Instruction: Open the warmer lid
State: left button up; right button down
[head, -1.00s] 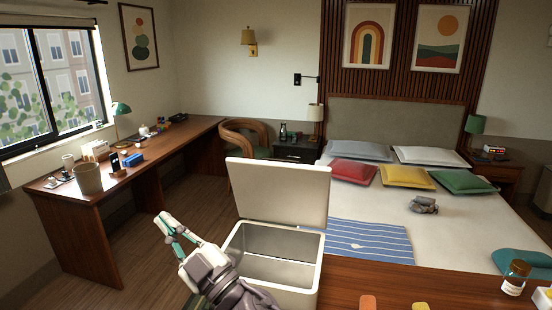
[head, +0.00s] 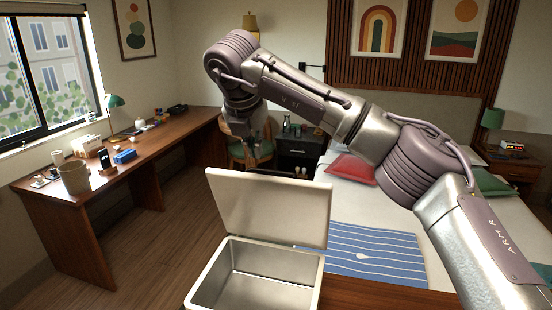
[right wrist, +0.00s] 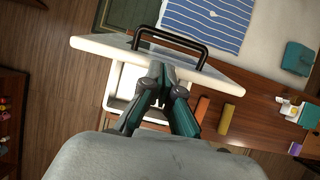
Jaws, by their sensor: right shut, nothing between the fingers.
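The warmer is a metal box (head: 208,271) at the bottom centre of the head view. Its lid (head: 270,212) stands raised at the back edge, and the empty-looking inside shows. My right arm reaches in from the right above the bed, and its gripper (head: 253,148) hangs down behind the lid's top edge. In the right wrist view the teal-fingered gripper (right wrist: 163,72) is shut and empty. It overlaps the lid (right wrist: 218,79) there, close to the black handle (right wrist: 172,36); I cannot tell whether it touches. My left gripper is not in view.
A wooden desk (head: 85,205) with small items runs along the left wall. The bed (head: 340,212) with a blue striped cloth (head: 362,252) lies behind and right. A chair (head: 240,152) and nightstand (head: 300,150) stand behind the lid. Floor left of the box is clear.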

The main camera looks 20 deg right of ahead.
jog(key=shift+w+d+r, duration=0.25)
jog(key=shift+d+r, duration=0.15)
jog(key=shift+d, duration=0.35)
jog(key=p+x, duration=0.1)
jog(key=x, duration=0.2)
jog(key=p+x, duration=0.2)
jog(key=x, duration=0.2)
jog(key=shift+s+f, duration=0.1)
jog(key=shift+f, duration=0.25)
jog(key=shift+d+f+p, duration=0.15)
jog(key=shift+f+p, duration=0.15)
jog(key=shift+f, duration=0.05)
jog(key=shift+f+h, duration=0.1)
jog(key=shift+h, duration=0.2)
jog(key=shift+f, duration=0.1)
